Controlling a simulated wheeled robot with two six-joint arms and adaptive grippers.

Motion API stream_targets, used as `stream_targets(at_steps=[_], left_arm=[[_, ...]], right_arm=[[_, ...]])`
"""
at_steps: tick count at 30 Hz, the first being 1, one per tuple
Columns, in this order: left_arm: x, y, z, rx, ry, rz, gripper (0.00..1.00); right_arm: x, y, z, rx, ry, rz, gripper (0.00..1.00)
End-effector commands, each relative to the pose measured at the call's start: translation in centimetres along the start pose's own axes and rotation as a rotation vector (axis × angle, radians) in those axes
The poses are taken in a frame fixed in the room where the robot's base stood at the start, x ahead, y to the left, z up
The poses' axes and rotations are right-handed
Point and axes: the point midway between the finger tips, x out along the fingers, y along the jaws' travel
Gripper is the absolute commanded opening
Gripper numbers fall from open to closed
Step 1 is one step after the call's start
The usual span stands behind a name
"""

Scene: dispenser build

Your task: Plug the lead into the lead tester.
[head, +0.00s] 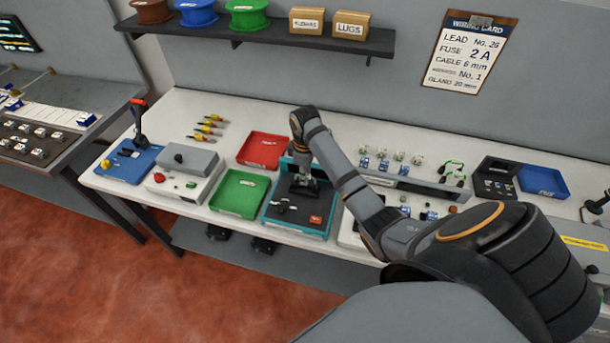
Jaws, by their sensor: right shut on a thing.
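My right gripper (303,186) points down over the dark, teal-edged unit (272,215) on the white bench. It is shut on a small dark thing at the unit's upper part; the fingers hide most of it, and I cannot tell whether it is seated. A small orange-red part shows on the unit's front right. No label shows which of the two is the lead tester. A green and black lead (453,172) lies at the right rear. My left gripper is not in view.
A red tray (263,137) and a green tray (223,203) flank the unit's left side. A blue tray (543,180) is at the far right. A blue-based lever press (130,172) stands at the left end. A shelf (270,34) overhangs the back; a wiring card (468,52) hangs behind.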

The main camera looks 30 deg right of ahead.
Motion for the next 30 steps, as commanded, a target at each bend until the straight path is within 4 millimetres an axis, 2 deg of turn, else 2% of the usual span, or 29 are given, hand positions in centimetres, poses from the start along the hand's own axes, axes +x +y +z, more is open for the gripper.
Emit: stream_targets(at_steps=[24,25,30], left_arm=[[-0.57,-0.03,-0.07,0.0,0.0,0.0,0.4],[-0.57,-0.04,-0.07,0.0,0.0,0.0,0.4],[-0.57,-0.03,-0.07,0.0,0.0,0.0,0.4]], right_arm=[[0.66,-0.01,-0.01,0.0,0.0,0.0,0.0],[0.66,-0.01,-0.02,0.0,0.0,0.0,0.15],[0.65,-0.01,-0.02,0.0,0.0,0.0,0.38]])
